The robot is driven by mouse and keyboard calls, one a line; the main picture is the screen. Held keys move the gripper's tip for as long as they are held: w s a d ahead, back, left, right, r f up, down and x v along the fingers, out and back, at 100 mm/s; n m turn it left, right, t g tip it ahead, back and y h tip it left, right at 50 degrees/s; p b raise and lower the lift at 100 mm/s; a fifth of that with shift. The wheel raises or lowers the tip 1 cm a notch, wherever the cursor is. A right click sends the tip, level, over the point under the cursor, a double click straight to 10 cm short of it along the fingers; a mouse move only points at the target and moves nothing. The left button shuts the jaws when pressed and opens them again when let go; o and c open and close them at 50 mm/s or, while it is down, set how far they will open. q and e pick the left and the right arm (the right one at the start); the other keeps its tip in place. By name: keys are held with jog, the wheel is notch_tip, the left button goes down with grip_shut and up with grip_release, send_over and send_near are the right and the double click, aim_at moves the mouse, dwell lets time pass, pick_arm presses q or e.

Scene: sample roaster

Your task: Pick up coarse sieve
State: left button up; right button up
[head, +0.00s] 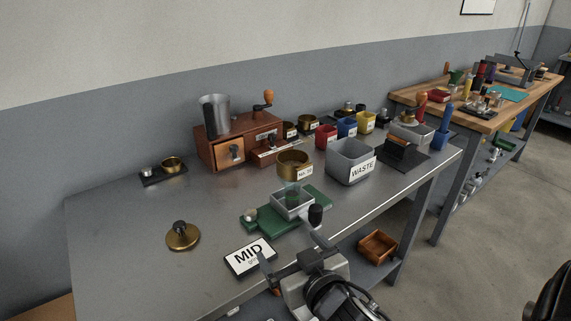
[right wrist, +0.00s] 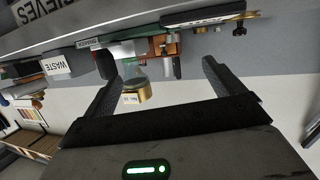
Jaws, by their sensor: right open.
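A brass sieve (head: 294,163) with a white label sits on top of a clear greenish cylinder over a metal pan on a green base (head: 262,220). The label is too small to read surely, so I cannot tell whether this is the coarse one. Two more small brass cups or sieves (head: 308,123) stand by the wooden grinder. In the right wrist view, which is upside down, the labelled brass sieve (right wrist: 137,92) appears between the fingers but beyond them, apart. My right gripper (head: 292,253) is open and empty near the table's front edge. My left gripper is not in view.
A grey WASTE bin (head: 350,162) stands right of the sieve. A MID card (head: 250,257) and a brass lid-like disc (head: 182,237) lie left of my right gripper. The wooden grinder (head: 235,145) stands behind. The table's left part is mostly clear.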

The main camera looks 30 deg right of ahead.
jog(key=w+d+r+m+t+h, duration=0.25)
jog(key=d+r+h, duration=0.2)
jog(key=r, duration=0.55)
jog(key=p, duration=0.2)
send_near(289, 152)
jog(key=r, duration=0.1)
jog(key=shift+y, duration=0.45)
jog(key=shift+f+p+x, duration=0.15)
jog(key=shift+p+x, duration=0.2)
jog(key=shift+x, duration=1.3)
jog(key=shift+f+p+x, duration=0.15)
jog(key=shift+p+x, duration=0.15)
jog(key=shift+x, duration=1.35)
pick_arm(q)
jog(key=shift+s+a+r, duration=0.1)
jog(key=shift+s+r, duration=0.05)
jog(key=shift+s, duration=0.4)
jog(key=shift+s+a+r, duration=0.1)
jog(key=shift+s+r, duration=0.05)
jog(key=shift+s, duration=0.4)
pick_arm(e)
jog(key=shift+d, duration=0.2)
jog(key=c, duration=1.2)
